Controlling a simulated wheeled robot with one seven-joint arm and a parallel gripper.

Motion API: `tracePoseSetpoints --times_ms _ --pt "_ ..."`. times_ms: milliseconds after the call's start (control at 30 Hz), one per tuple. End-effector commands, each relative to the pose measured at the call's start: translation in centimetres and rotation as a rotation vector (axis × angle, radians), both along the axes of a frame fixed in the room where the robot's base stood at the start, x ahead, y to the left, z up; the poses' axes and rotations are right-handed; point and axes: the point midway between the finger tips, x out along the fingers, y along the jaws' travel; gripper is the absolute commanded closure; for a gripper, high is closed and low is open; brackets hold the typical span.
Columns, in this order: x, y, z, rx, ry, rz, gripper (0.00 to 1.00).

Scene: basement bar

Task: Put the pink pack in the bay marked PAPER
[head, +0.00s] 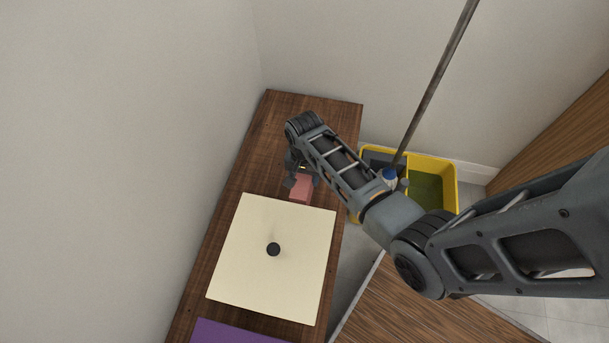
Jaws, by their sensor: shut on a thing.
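The pink pack (301,188) is at the far edge of a cream square panel (250,275) on the wooden counter. My gripper (299,176) is shut on the pink pack; my arm links partly hide the fingers and the pack's far side. I cannot tell whether the pack touches the counter or is held a little above it. No PAPER marking can be read in this view.
A purple panel (235,333) lies at the near end of the counter (290,105). A yellow mop bucket (437,170) with a long handle (437,80) stands on the floor to the right, close to my arm. Walls close off the left and back.

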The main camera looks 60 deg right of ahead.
Motion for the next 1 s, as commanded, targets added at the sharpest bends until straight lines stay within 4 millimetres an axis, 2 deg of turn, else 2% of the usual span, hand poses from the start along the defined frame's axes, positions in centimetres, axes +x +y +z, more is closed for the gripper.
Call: tracePoseSetpoints --times_ms 200,233,467,767,867,1000 --pt "0.0 0.0 -0.4 0.0 0.0 0.0 0.78" --pt "0.0 0.0 -0.3 0.0 0.0 0.0 0.4" --pt "0.0 0.0 -0.3 0.0 0.0 0.0 0.18" --pt "0.0 0.0 0.1 0.0 0.0 0.0 0.17" --pt "0.1 0.0 1.0 -0.001 -0.003 0.0 0.17" --pt "0.0 0.0 3.5 -0.001 -0.003 0.001 0.17"
